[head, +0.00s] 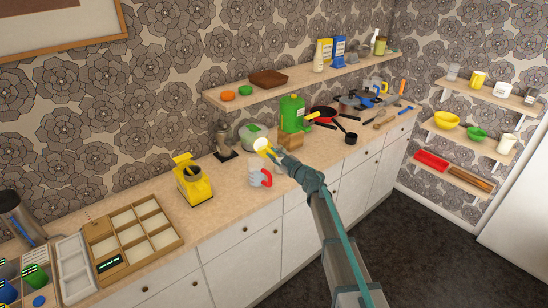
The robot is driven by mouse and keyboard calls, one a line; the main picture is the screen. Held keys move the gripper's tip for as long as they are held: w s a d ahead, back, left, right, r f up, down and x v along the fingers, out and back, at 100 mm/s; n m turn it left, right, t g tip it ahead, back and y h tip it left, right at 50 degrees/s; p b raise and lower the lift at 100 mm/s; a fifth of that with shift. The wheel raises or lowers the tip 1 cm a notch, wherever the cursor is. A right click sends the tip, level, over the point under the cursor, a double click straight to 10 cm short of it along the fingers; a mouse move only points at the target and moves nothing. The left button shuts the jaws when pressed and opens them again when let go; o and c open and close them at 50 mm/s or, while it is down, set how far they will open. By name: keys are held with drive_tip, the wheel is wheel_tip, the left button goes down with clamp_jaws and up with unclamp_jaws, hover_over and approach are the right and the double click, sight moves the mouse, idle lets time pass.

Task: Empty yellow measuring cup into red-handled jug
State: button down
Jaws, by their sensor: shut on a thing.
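The jug with the red handle (255,176) stands upright on the counter, its body pale and its handle toward the right. My gripper (271,153) is above and slightly right of the jug in the picture. It is shut on the small yellow measuring cup (262,145), which shows a pale round face. The cup appears raised above the counter and apart from the jug. The cup is too small in view to tell its tilt or what is in it.
A yellow appliance (194,183) stands left of the jug. Behind are a grey-green rounded item (253,134) and a green canister (292,114) on a wooden block. A shelf (300,84) runs above. A divided wooden tray (133,235) lies left; counter between is clear.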

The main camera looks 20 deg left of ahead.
drive_tip(key=shift+n+b, duration=0.4)
drive_tip(key=shift+f, duration=0.1)
drive_tip(key=shift+n+b, duration=0.5)
drive_tip(key=shift+n, duration=0.4)
drive_tip(key=shift+s+a+n+b, duration=0.1)
drive_tip(key=shift+s+n+b, duration=0.05)
drive_tip(key=shift+n+b, duration=0.7)
drive_tip(key=shift+n+b, duration=0.35)
drive_tip(key=shift+b, duration=0.15)
drive_tip(key=shift+s+a+f+n+b, duration=0.1)
drive_tip(key=shift+s+f+n+b, duration=0.1)
drive_tip(key=shift+n+b, duration=0.65)
drive_tip(key=shift+s+a+f+n+b, duration=0.15)
drive_tip(key=shift+f+n+b, duration=0.1)
drive_tip(key=shift+n+b, duration=0.65)
drive_tip(key=shift+s+a+f+n+b, duration=0.1)
drive_tip(key=shift+s+f+n+b, duration=0.1)
drive_tip(key=shift+n+b, duration=0.65)
idle(2.7)
